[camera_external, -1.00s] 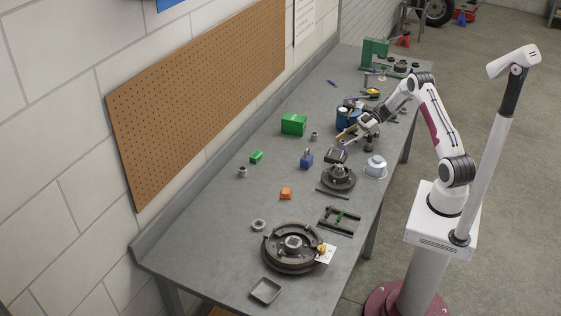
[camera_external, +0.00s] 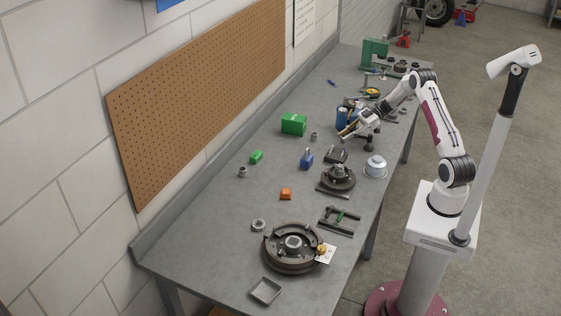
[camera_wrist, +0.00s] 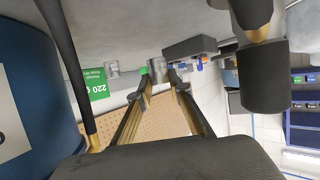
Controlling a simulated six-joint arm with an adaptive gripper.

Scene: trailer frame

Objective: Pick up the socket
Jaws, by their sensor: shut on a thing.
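My gripper (camera_external: 345,134) is beside the blue can, towards the far half of the bench. In the wrist view my gripper (camera_wrist: 158,88) has its two long fingers close together, shut on a small silver-grey piece, the socket (camera_wrist: 157,69). Only part of it shows between the fingertips, and it is too small to make out in the external view. Other small silver cylinders stand on the bench, one by the green box (camera_external: 314,136), one further left (camera_external: 242,172).
The blue can (camera_wrist: 28,85) is very close to the gripper on the left of the wrist view. The green box (camera_external: 293,124), blue padlock-like piece (camera_external: 307,160), round hub (camera_external: 338,178) and silver pot (camera_external: 375,167) stand nearby.

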